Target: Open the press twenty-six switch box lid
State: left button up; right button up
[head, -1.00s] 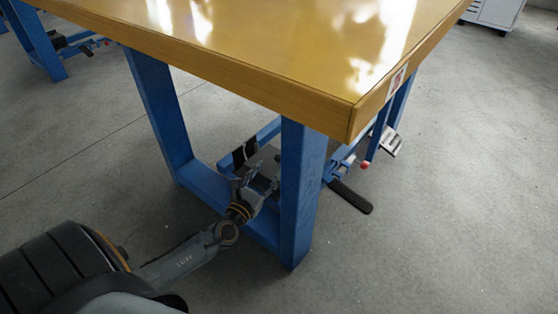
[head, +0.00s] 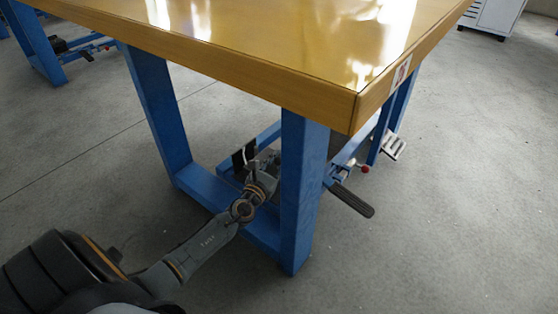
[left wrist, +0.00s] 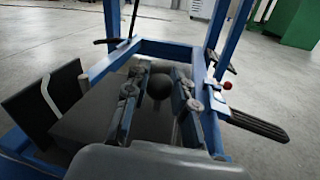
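My left gripper (head: 258,168) reaches under the yellow table, behind its near blue leg. In the left wrist view, its two fingers (left wrist: 160,80) are apart with nothing held between them. A dark round knob (left wrist: 158,88) shows between the fingers; I cannot tell whether they touch it. Behind and below them is a dark grey box-like surface (left wrist: 88,122) inside the blue frame. A black panel with a white curved strip (left wrist: 38,108) stands at its left, and also shows in the head view (head: 238,160). I cannot make out which part is the switch box lid. My right gripper is not in view.
The yellow tabletop (head: 260,40) overhangs the arm. The blue table leg (head: 302,190) and low blue crossbar (head: 205,187) stand close to it. A black pedal (head: 352,198) and a red knob (head: 365,169) lie to the right.

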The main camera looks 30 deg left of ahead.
pick_arm(q)
grip_shut()
jog(key=shift+r, duration=0.1)
